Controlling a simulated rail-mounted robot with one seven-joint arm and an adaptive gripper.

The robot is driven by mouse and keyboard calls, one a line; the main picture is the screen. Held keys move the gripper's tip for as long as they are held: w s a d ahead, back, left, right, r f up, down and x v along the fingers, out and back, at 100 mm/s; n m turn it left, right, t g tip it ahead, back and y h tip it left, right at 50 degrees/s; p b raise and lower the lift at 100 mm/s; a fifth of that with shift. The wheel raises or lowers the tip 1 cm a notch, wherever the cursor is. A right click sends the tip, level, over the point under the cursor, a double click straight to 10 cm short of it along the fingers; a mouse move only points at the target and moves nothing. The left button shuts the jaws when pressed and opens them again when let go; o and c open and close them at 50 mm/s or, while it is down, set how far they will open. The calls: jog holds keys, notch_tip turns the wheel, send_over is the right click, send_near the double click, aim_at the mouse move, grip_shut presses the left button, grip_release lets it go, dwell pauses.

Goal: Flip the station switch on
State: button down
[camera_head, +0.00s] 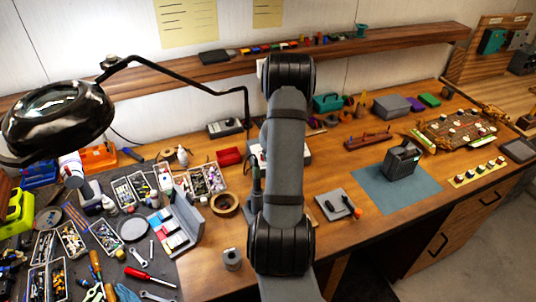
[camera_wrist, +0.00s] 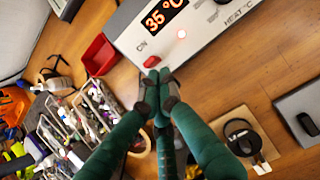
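The station (camera_wrist: 205,45) is a light grey box with a lit orange display (camera_wrist: 165,15) that reads about 35 °C, a small glowing lamp (camera_wrist: 182,34) and "HEAT °C" lettering. Its red switch (camera_wrist: 152,62) sits below the "ON" label. In the wrist view my gripper (camera_wrist: 155,78) has its fingertips together with nothing seen between them. The tips are right beside the red switch; I cannot tell whether they touch it. In the head view my arm covers most of the station (camera_head: 304,150), and the gripper and switch are hidden behind it.
A red bin (camera_wrist: 98,54) stands left of the station. Parts trays (camera_wrist: 75,125) crowd the lower left of the wrist view. A round black holder (camera_wrist: 240,135) on a board lies at the lower right. A magnifier lamp (camera_head: 58,115) overhangs the bench's left side.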

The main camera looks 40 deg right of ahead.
jog(key=shift+s, duration=0.1)
notch_tip(320, 180, up, 10)
jog(key=p, duration=0.5)
jog(key=shift+f, duration=0.25)
